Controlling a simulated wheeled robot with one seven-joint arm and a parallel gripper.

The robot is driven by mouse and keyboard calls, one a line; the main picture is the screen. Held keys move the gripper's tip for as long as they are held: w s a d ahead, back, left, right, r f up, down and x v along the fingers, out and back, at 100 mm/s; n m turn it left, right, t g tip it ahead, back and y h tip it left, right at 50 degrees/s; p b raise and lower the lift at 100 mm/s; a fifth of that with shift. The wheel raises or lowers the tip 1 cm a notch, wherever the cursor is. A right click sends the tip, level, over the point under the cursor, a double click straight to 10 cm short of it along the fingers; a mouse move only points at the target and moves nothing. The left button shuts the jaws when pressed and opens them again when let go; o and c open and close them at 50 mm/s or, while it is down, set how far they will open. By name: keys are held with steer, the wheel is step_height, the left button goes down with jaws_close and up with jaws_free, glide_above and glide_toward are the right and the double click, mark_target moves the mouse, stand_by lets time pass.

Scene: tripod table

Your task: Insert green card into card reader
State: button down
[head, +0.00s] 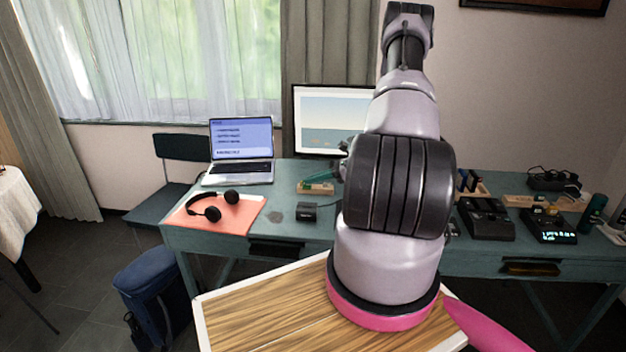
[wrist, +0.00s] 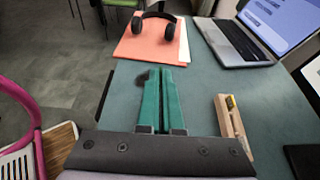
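My gripper (wrist: 162,72) has long teal fingers lying close together, with only a thin line between them and no card visible there. In the head view the fingers (head: 320,174) show small, left of my arm and above the desk near a wooden holder. The wooden holder (head: 317,188) also shows right of the fingers in the wrist view (wrist: 230,125), with a small yellow item in it. I cannot make out a green card for certain. A small black box (head: 307,212), possibly the card reader, sits on the desk in front of the holder.
Headphones (head: 212,206) rest on an orange mat (head: 245,213) at the desk's left, near an open laptop (head: 240,153). A monitor (head: 330,120) stands behind. Black devices (head: 486,220) stand on the right. The desk (head: 200,240) has bare room around the black box.

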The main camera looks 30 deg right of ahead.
steer(key=shift+f, duration=0.15)
glide_above(314, 207)
steer(key=shift+a+f, duration=0.15)
steer(key=shift+f, duration=2.65)
steer(key=shift+f, duration=1.5)
steer(key=c, duration=1)
jaws_free()
steer(key=v, duration=1)
steer(key=shift+s+d, duration=0.25)
steer(key=shift+s, duration=0.05)
steer(key=shift+r, duration=0.1)
